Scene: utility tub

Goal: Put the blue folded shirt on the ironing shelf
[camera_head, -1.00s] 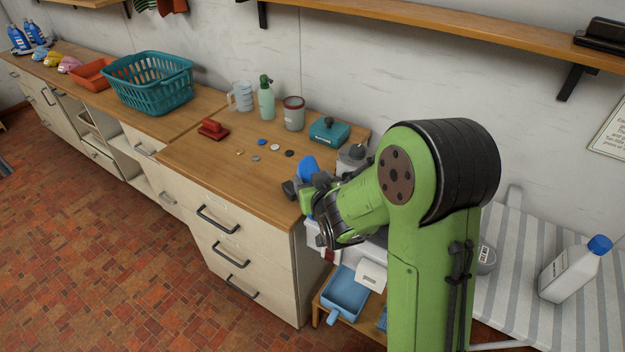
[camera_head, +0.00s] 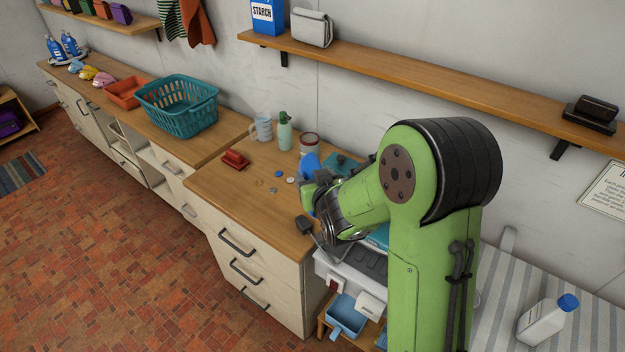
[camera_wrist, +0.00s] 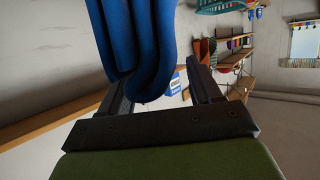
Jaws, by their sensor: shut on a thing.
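The blue folded shirt (camera_head: 309,163) is held by my gripper (camera_head: 314,188) above the right end of the wooden counter. In the wrist view the shirt (camera_wrist: 140,45) appears as thick rounded blue folds at the left finger, filling much of the space between the fingers. My arm hides part of the gripper in the head view. A long wooden wall shelf (camera_head: 430,77), which looks like the ironing shelf, runs above the striped ironing board (camera_head: 500,290). The shirt is below and left of much of this shelf, apart from it.
The shelf holds a blue starch box (camera_head: 268,16), a light grey pouch (camera_head: 311,28) and a dark object (camera_head: 590,114); its middle is bare. Below are a spray bottle (camera_head: 285,132), a jug (camera_head: 263,127), a teal basket (camera_head: 180,105) and a white bottle (camera_head: 546,320).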

